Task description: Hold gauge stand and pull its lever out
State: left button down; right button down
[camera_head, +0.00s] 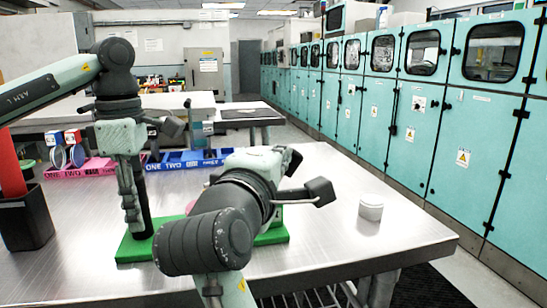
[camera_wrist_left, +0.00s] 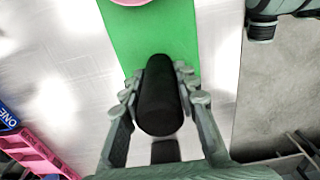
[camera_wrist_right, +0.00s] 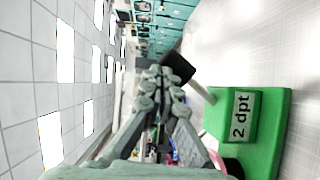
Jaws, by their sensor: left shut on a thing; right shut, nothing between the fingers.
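The gauge stand has a green base (camera_head: 135,248) flat on the metal table and an upright black post (camera_wrist_left: 155,95). My left gripper (camera_wrist_left: 158,80) is shut around the post; it also shows in the head view (camera_head: 134,205). A pink part on the base shows at the top edge of the left wrist view. My right arm hides much of the stand in the head view. My right gripper (camera_wrist_right: 163,82) is shut and empty, above a green block labelled "2 dpt" (camera_wrist_right: 240,117). A dark block (camera_wrist_right: 200,72) shows beside its fingertips; I cannot tell whether they touch.
A small white round container (camera_head: 371,207) stands right of my right arm. A dark bin (camera_head: 25,220) is at the left. Pink (camera_head: 92,168) and blue (camera_head: 190,160) labelled racks stand behind the stand. The table's front right is clear. Teal cabinets (camera_head: 470,140) line the right wall.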

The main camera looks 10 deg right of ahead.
jog(key=shift+d, duration=0.25)
dwell(0.4)
jog(key=s+a+r, duration=0.5)
jog(key=s+a, duration=0.2)
jog(key=s, duration=0.2)
jog(key=shift+s+r, duration=0.15)
jog(key=shift+s, duration=0.25)
pick_arm(q)
jog(key=c, duration=1.1)
grip_release()
jog(key=shift+o, duration=0.2)
jog(key=shift+r, duration=0.1)
